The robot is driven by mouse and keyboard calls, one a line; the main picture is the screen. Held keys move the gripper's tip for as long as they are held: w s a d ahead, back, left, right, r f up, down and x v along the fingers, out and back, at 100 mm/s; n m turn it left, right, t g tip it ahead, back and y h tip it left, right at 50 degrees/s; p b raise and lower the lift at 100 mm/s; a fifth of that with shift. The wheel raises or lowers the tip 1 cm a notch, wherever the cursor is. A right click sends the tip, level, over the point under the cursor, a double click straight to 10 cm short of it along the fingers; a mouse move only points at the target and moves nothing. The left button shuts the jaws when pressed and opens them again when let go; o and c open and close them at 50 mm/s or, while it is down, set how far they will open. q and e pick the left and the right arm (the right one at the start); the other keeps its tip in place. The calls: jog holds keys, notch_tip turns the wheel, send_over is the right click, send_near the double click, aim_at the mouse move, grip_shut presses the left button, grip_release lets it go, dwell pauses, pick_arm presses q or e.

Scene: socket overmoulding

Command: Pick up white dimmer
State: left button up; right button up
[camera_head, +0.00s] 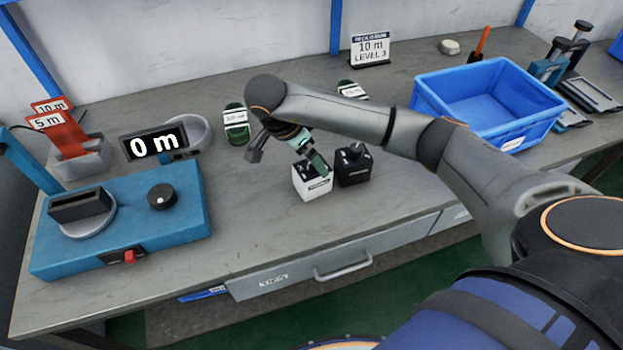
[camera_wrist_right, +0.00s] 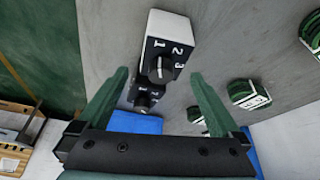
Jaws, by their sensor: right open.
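The white dimmer (camera_head: 312,184) is a small white box with a dark top, standing on the grey workbench (camera_head: 250,235). It shows large in the right wrist view (camera_wrist_right: 172,27), with a black knob and the numbers 1, 2 and 3. My right gripper (camera_head: 310,160) is just above and behind the dimmer in the head view and partly covers its top. In the right wrist view its two green fingers (camera_wrist_right: 158,73) are apart, with the dimmer's knob side between and beyond their tips and nothing held. My left gripper is not in view.
A black dimmer (camera_head: 353,168) stands close to the right of the white one. A blue machine (camera_head: 185,215) and a "0 m" display (camera_head: 153,145) are at left. A blue crate (camera_head: 490,128) is at right, and green coils (camera_head: 236,133) lie behind. The front bench middle is clear.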

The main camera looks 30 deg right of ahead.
aim_at(312, 178)
jog(key=shift+x, duration=2.9)
jog(key=shift+w, duration=0.15)
jog(key=c, duration=1.3)
jog(key=shift+o, duration=0.2)
jog(key=shift+r, duration=0.15)
